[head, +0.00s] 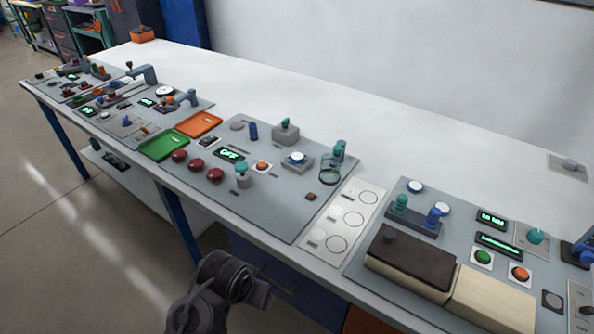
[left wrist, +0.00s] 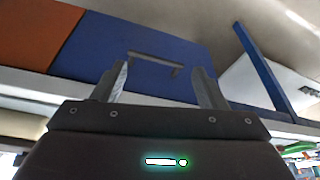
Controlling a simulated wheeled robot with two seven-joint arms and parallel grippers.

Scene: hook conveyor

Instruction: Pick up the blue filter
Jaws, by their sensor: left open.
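A blue cylinder (head: 433,217) stands upright beside a teal one (head: 400,204) in a dark grey holder on the right panel in the head view. Another small blue cylinder (head: 253,131) stands on the middle panel; I cannot tell for sure which is the blue filter. My left gripper (left wrist: 163,80) is open and empty in the left wrist view, facing the blue drawer front below the tabletop. In the head view a dark part of my arm shows at the bottom, in front of the table; its fingers are not clear there. No blue cylinder shows in the left wrist view.
A brown-topped box (head: 411,257) lies in front of the holder. A white strip with circles (head: 346,218) lies left of it. Green (head: 164,146) and orange (head: 198,124) trays sit further left.

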